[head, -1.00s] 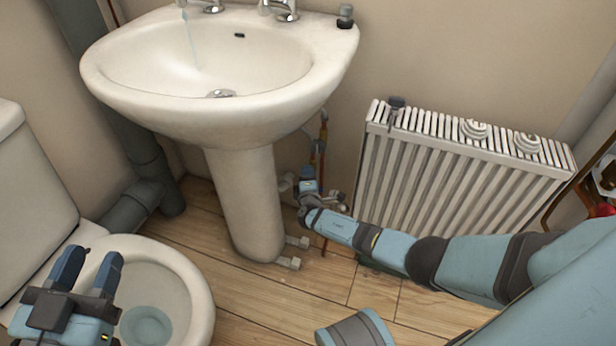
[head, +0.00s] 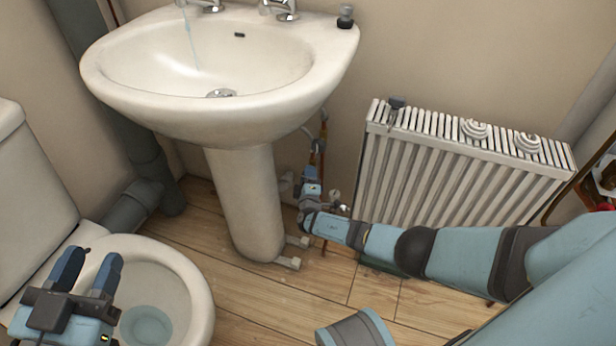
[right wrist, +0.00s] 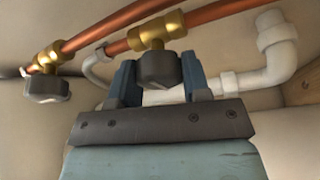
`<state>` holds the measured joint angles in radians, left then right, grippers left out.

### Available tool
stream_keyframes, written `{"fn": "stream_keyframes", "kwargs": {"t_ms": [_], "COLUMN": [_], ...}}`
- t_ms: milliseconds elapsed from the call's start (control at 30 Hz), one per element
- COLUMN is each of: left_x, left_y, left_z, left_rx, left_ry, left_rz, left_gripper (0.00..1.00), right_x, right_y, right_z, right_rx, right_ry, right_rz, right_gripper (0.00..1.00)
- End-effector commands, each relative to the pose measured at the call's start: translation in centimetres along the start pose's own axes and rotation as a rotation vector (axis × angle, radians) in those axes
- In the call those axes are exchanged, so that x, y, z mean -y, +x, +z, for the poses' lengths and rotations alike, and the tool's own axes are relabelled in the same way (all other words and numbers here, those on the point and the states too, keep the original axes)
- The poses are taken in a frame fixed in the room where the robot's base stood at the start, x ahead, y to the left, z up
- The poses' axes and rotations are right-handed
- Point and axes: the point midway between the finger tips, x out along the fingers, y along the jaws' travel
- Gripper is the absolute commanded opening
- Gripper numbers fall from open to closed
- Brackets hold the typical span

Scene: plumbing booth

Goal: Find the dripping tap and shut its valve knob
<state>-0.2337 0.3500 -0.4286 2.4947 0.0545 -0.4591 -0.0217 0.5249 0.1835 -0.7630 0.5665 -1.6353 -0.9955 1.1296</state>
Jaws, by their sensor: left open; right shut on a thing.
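A thin stream of water runs from the left tap (head: 207,5) into the white basin (head: 130,105). The right tap (head: 286,10) shows no water. Under the basin, my right gripper (head: 312,188) is at the pipework. In the right wrist view its two fingers stand on either side of a dark grey valve knob (right wrist: 156,69), shut on it. The knob sits below a brass valve (right wrist: 158,30) on a copper pipe. A second dark knob (right wrist: 46,87) on another brass valve is apart at the left. My left gripper (head: 90,272) is open and empty over the toilet.
The basin's pedestal (head: 245,205) stands left of my right gripper. A white radiator (head: 440,170) is close on the right. White pipe (right wrist: 265,72) bends beside the valve. The toilet bowl (head: 190,285) is at lower left. Wooden floor (head: 260,305) is clear in front.

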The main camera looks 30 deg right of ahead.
Motion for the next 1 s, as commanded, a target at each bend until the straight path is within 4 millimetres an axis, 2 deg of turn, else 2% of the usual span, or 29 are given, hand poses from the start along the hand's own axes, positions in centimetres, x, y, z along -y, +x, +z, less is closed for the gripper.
{"fn": "stream_keyframes", "kwargs": {"t_ms": [133, 167, 267, 533, 667, 767, 1000], "left_x": [0.0, 0.0, 0.0, -0.1, 0.0, 0.0, -1.0], "left_y": [0.0, 0.1, 0.1, 0.2, 0.2, 0.2, -0.4], "left_z": [-0.1, -0.1, -0.2, -0.3, -0.7, -1.0, -0.5], "left_rx": [-0.003, -0.003, -0.005, -0.008, -0.004, 0.011, 0.082], "left_ry": [-0.004, -0.005, -0.008, -0.014, -0.02, -0.039, -0.152], "left_rz": [-0.002, -0.003, -0.004, -0.007, -0.004, 0.001, 0.011], "left_gripper": [0.43, 0.43, 0.43, 0.43, 0.43, 0.43, 0.43], "right_x": [-0.1, -0.1, -0.1, 0.0, -0.1, -0.2, -0.3], "right_y": [0.1, 0.1, 0.1, 0.0, -0.9, -2.5, -8.0], "right_z": [0.1, 0.1, 0.1, 0.0, 0.0, 0.0, 0.0], "right_rx": [0.002, 0.002, 0.002, 0.001, 0.001, 0.0, 0.001], "right_ry": [0.001, 0.001, 0.001, 0.0, 0.0, 0.0, 0.001], "right_rz": [0.001, 0.001, 0.001, 0.0, -0.001, -0.003, -0.004], "right_gripper": [0.2, 0.46, 0.69, 0.69, 0.69, 0.69, 0.69]}}
